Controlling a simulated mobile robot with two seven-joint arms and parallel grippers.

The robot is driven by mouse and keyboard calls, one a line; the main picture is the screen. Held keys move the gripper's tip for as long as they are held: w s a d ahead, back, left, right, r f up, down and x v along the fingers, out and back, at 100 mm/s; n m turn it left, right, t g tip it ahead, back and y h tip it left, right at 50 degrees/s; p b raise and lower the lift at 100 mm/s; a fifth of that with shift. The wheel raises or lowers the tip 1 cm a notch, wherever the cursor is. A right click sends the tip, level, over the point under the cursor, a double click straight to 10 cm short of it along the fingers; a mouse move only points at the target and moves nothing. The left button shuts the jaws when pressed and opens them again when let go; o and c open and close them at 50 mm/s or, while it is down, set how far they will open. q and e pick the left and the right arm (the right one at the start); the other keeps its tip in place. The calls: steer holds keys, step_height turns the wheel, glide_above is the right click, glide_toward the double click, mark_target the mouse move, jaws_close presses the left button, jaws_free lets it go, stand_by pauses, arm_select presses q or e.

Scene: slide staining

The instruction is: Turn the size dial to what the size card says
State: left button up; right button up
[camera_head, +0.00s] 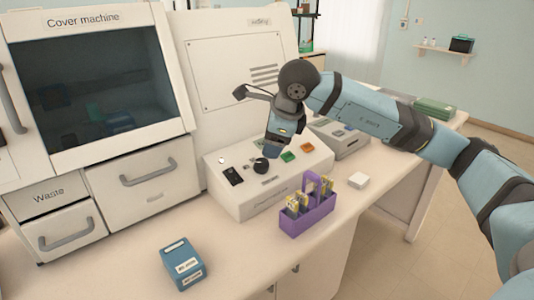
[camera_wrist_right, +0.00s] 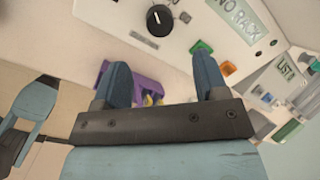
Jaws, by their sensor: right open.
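A round black dial (camera_head: 261,165) stands on the sloped top of a white control console. It also shows in the wrist view (camera_wrist_right: 159,20), with a small white pointer mark; any scale around it is unreadable. My right gripper (camera_head: 275,148) is over the console, just behind and right of the dial in the head view. In the wrist view its two fingers (camera_wrist_right: 162,82) are apart with nothing between them, and the dial lies beyond the fingertips. I cannot identify a size card. A blue and dark part of mine, possibly my left gripper, shows at the wrist view's left edge.
The console (camera_head: 243,203) also has green and orange buttons and a sign reading NO RACK (camera_wrist_right: 238,14). A purple rack (camera_head: 308,218) of slides stands in front. The cover machine (camera_head: 95,90) stands left.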

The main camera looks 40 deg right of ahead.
steer(key=v, duration=0.5)
stand_by(0.4)
